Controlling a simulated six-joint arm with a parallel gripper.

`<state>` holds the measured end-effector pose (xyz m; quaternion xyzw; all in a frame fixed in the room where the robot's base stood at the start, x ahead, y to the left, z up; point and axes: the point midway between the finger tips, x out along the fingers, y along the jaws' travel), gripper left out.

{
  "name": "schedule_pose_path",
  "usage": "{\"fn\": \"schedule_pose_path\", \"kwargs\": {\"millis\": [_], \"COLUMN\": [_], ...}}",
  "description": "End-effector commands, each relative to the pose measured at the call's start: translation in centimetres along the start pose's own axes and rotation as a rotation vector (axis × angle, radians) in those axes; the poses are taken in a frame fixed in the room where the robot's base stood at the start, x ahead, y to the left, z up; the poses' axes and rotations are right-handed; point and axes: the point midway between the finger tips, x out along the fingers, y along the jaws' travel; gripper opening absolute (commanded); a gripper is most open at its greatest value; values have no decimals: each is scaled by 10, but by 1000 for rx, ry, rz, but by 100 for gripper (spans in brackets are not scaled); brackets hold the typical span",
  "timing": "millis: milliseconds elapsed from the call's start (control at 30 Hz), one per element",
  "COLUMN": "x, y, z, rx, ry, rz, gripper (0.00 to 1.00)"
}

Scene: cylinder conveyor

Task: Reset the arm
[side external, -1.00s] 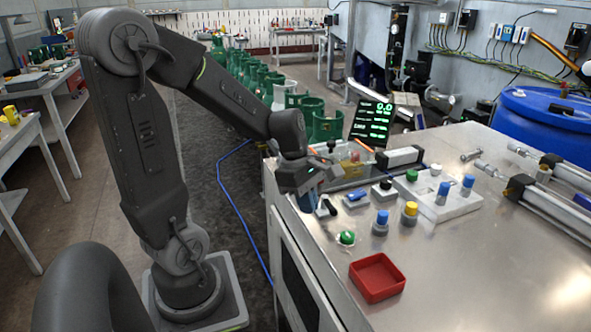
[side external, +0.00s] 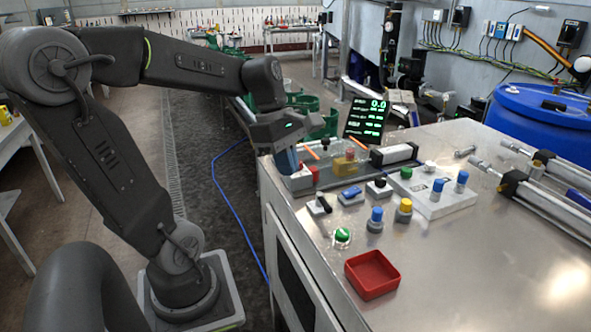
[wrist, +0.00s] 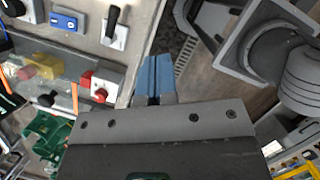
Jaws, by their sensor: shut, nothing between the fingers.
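My gripper (side external: 290,160) is raised near the back left edge of the steel bench (side external: 440,262) in the side view. Its blue fingers point down, shut and empty. The wrist view also shows the shut fingers (wrist: 154,78), beside the bench edge with the floor under them.
A red tray (side external: 372,292), a green knob (side external: 342,236), blue-topped and yellow-topped buttons (side external: 404,210), a lever switch (side external: 320,205) and a grey button block (side external: 434,196) sit on the bench. A lit display (side external: 367,119) stands behind.

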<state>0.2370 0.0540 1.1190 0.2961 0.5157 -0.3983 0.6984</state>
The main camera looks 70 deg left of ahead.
Motion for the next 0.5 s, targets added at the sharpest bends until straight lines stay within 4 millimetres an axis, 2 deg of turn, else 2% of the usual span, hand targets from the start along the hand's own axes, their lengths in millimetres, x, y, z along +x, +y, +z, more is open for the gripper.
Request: {"fn": "schedule_pose_path", "kwargs": {"millis": [67,167,500], "x": [1,4,16], "y": [-3,-12,-61], "z": [4,14,56], "rx": [66,281,1555], "ry": [12,49,306], "rz": [7,33,161], "gripper": [0,0,0]}}
